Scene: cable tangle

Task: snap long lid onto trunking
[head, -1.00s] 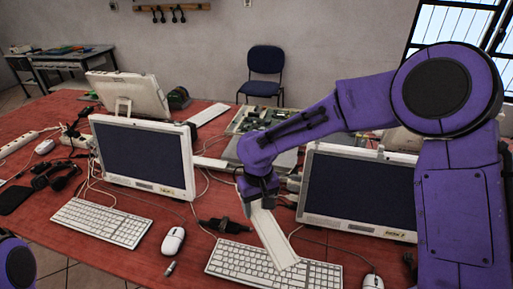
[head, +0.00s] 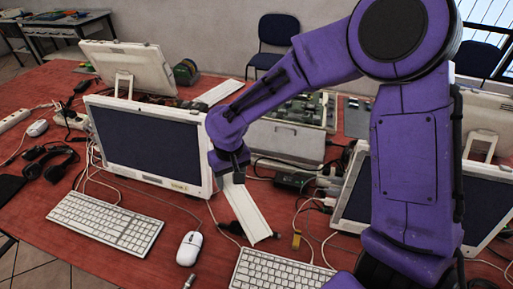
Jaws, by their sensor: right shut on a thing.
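The long lid (head: 249,212) is a flat white strip. My right gripper (head: 232,178) is shut on its upper end, and the strip slants down to the right, over the red table between the left monitor and the front right keyboard. The lower end of the lid seems free. I cannot tell its exact height above the table. I cannot clearly make out the trunking; a long white piece (head: 220,92) lies at the back behind the left monitor, but I cannot tell what it is. My left gripper is not in view.
A monitor (head: 145,145) stands left of the lid and another (head: 485,205) stands right, partly behind my arm. Keyboards (head: 105,222) (head: 280,270) and a mouse (head: 189,248) lie in front. Loose cables and a small black adapter surround the lid. Bare red table (head: 50,260) shows at front left.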

